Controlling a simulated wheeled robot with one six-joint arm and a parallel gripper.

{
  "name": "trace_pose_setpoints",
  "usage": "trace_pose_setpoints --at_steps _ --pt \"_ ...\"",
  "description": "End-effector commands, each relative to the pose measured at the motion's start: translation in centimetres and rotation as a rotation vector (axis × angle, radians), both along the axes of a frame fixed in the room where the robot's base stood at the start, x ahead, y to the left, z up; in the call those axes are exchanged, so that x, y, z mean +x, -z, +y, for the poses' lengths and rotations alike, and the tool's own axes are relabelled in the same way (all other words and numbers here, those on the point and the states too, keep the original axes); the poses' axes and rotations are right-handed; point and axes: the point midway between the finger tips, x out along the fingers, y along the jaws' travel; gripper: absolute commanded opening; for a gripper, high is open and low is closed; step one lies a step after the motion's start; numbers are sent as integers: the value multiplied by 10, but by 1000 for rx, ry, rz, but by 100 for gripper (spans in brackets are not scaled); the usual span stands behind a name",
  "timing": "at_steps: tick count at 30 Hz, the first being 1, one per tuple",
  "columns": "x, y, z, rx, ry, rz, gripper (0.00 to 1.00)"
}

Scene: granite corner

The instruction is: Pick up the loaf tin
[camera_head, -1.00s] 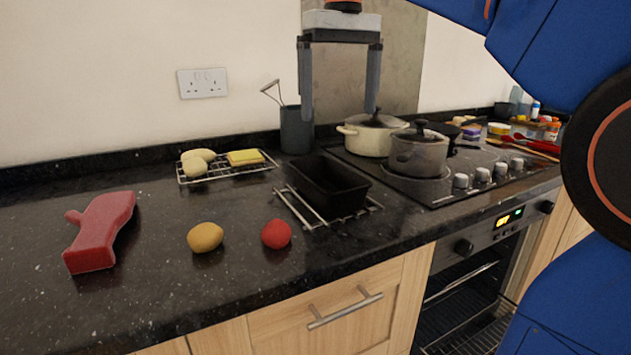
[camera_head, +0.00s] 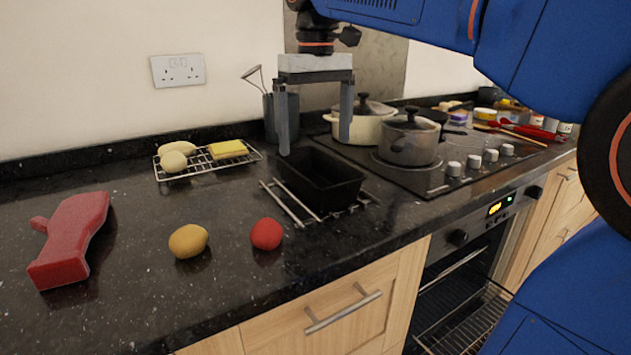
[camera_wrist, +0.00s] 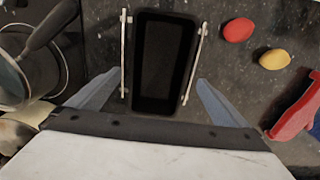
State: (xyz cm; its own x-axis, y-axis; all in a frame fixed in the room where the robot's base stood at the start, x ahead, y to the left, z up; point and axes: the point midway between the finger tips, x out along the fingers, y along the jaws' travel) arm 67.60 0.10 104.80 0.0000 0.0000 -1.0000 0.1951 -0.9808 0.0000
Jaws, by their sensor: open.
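The black loaf tin (camera_head: 322,182) sits upright on a wire rack (camera_head: 290,206) on the dark granite counter, left of the hob. In the wrist view the loaf tin (camera_wrist: 163,62) lies ahead, with its long side running up the picture. My gripper (camera_head: 314,148) is open and empty, pointing down above the tin. In the wrist view its two fingers (camera_wrist: 158,86) are spread wider than the tin, one on each side of its near end. The fingers look apart from the tin; their exact height above it is hard to tell.
A red lemon-shaped fruit (camera_head: 266,234), a yellow one (camera_head: 188,241) and a red object (camera_head: 70,240) lie to the left. A second rack (camera_head: 200,166) holds food behind. A utensil pot (camera_head: 272,116), a cream pot (camera_head: 366,124) and a grey pot (camera_head: 408,146) stand close by.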

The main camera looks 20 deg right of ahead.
Motion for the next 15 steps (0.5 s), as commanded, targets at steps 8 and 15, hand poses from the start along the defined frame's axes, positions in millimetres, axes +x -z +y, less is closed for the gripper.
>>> trace_pose_setpoints --at_steps 8,15 --pt "0 24 0 0 0 0 98" --pt "3 50 -1 -1 0 3 98"
